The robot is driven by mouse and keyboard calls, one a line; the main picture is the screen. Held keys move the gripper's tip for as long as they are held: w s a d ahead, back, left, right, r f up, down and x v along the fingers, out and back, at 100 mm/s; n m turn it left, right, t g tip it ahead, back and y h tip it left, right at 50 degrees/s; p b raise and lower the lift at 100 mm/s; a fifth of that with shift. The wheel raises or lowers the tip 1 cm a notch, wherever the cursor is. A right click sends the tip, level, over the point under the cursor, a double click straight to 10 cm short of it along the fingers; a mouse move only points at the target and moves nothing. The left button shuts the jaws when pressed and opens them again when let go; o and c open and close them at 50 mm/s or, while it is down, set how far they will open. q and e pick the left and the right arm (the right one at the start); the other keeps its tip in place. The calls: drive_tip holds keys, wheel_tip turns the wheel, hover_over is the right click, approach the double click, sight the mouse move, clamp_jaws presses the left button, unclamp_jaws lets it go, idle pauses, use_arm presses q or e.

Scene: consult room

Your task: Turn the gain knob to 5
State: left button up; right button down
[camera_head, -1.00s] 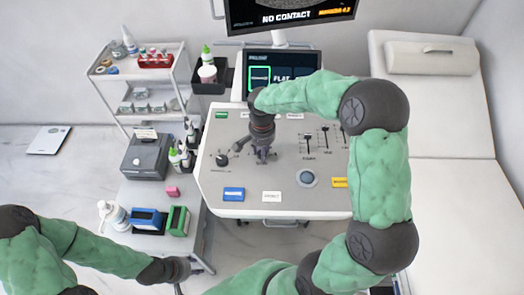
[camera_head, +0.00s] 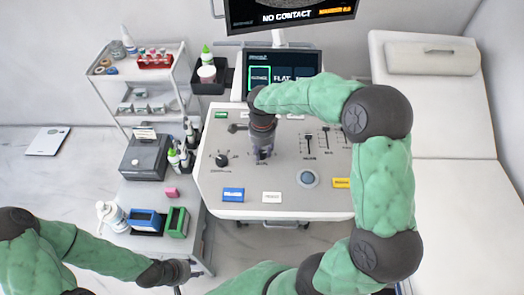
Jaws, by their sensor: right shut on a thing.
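The grey console panel (camera_head: 320,200) stands in the middle, with controls on its top. My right gripper (camera_head: 262,157) points down onto the panel, its fingers close together around a small knob that they and my wrist mostly hide. I cannot read which knob this is or its setting. Another black knob (camera_head: 222,160) stands uncovered just to the left, its label too small to read. My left gripper (camera_head: 186,271) is low in the picture, away from the console, beside the lower cart; its fingers are too small to judge.
Black sliders (camera_head: 309,143) and a round trackball (camera_head: 308,178) lie right of my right gripper. A touchscreen (camera_head: 283,66) stands behind, under a monitor (camera_head: 290,14). A cart (camera_head: 150,200) with bottles and boxes is on the left, a bed (camera_head: 440,120) on the right.

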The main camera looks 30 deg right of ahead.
sight(262, 153)
drive_tip(key=shift+m, duration=0.5)
drive_tip(key=c, duration=0.9)
unclamp_jaws()
wheel_tip(262, 153, up, 12)
drive_tip(key=shift+f, duration=0.1)
